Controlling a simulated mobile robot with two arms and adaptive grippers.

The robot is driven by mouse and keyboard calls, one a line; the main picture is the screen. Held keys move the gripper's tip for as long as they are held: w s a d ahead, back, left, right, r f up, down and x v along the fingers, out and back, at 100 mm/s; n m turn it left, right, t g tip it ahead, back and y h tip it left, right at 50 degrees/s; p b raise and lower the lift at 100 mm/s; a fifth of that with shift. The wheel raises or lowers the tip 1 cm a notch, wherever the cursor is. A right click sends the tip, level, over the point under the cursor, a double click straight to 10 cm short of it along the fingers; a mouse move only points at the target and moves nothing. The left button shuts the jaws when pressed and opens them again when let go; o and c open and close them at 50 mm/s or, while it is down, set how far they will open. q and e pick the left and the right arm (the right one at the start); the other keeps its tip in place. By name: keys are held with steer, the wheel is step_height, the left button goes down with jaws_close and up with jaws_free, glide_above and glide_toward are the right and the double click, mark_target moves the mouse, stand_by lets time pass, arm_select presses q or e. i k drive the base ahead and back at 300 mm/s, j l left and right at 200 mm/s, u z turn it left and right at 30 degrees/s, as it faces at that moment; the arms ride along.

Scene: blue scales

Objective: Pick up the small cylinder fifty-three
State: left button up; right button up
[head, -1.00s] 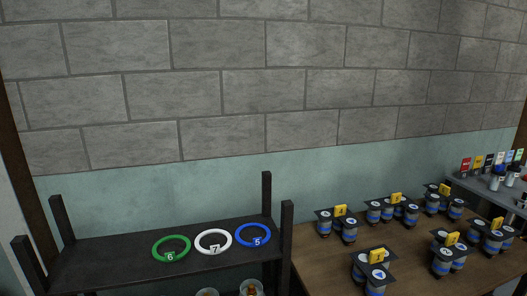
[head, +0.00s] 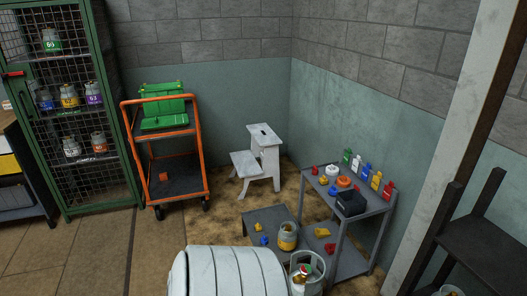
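I cannot make out a small cylinder marked fifty-three. A small grey cylinder with a yellow band (head: 287,236) stands at the right end of a low dark table; its number is too small to read. In the green mesh cage at the left, several small cylinders stand on shelves: one with a green band (head: 51,40) on top, blue (head: 45,100), yellow (head: 69,96) and purple (head: 93,94) ones in the middle, and white (head: 71,147) and red (head: 99,143) ones below. The purple one seems to read 63. Neither gripper is in view.
An orange cart (head: 180,187) with a green box (head: 162,107) stands beside the cage, left of a white step stool (head: 265,150). A grey shelf table (head: 375,205) holds bottles and a black box. A large white ribbed object (head: 228,272) blocks the bottom centre. Floor is clear at lower left.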

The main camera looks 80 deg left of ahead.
mark_target(288, 236)
steer(key=u, duration=2.2)
steer(key=i+j+z, duration=0.1)
steer(key=z, duration=0.75)
steer(key=i+j+z, duration=0.2)
steer(key=j, duration=0.2)
steer(key=i+j+z, duration=0.15)
steer(key=j, duration=0.25)
steer(key=i+j+z, duration=0.2)
steer(key=j, duration=0.2)
steer(key=i+j+z, duration=0.2)
steer(key=j, duration=0.25)
steer(key=j+z, duration=0.2)
steer(key=j, duration=0.25)
steer(key=i+j, duration=0.1)
steer(key=j, duration=0.4)
steer(key=i+j, duration=0.1)
steer(key=j, duration=0.35)
